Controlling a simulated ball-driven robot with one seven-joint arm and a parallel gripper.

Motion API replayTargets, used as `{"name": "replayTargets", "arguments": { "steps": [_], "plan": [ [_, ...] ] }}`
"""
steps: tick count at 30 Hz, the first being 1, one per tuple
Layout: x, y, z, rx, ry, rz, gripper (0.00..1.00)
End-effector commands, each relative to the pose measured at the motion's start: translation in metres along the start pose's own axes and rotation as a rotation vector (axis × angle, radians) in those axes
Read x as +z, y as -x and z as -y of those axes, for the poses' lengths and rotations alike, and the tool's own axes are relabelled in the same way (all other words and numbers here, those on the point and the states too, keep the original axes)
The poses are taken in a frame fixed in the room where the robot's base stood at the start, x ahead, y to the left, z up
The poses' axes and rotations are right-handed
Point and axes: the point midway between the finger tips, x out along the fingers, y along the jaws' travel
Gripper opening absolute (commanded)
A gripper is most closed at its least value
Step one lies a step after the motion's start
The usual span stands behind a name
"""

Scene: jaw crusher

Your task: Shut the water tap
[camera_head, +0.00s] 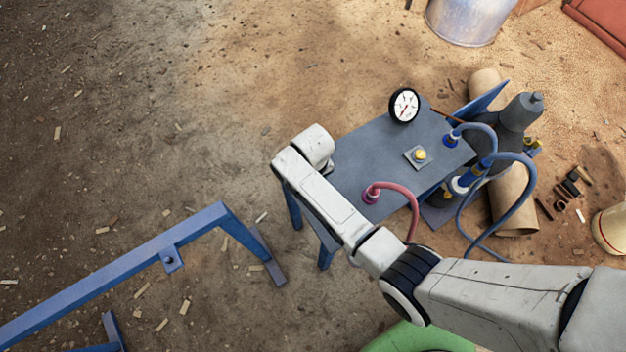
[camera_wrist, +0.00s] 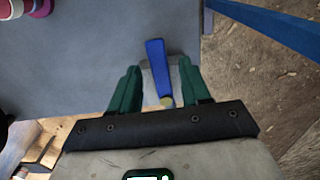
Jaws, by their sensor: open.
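The water tap's blue lever (camera_wrist: 156,55) shows in the wrist view, with a small yellowish brass part (camera_wrist: 166,102) at its near end. My gripper (camera_wrist: 159,67) is open, its green fingers on either side of the lever. In the head view my arm hides the tap and the gripper. The grey table (camera_head: 365,150) is beside and partly under my arm; its top also shows in the wrist view (camera_wrist: 80,60).
On the table are a pressure gauge (camera_head: 404,105), a yellow button (camera_head: 420,154) and a pink hose (camera_head: 398,188). Blue hoses (camera_head: 510,200) hang at its right. A blue metal frame (camera_head: 120,270) stands at lower left.

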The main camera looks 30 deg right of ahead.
Motion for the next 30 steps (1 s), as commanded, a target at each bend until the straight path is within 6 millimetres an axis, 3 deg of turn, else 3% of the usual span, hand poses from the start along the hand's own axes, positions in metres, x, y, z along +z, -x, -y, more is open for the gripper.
{"name": "replayTargets", "arguments": {
  "steps": [2, 16, 30],
  "plan": [
    [-0.0001, 0.0002, 0.0000, 0.000, 0.000, 0.000, 0.46],
    [0.0000, 0.0004, 0.0000, 0.000, 0.000, 0.000, 0.01],
    [-0.0005, 0.0002, -0.0006, 0.000, 0.001, 0.000, 0.00]
  ]
}}
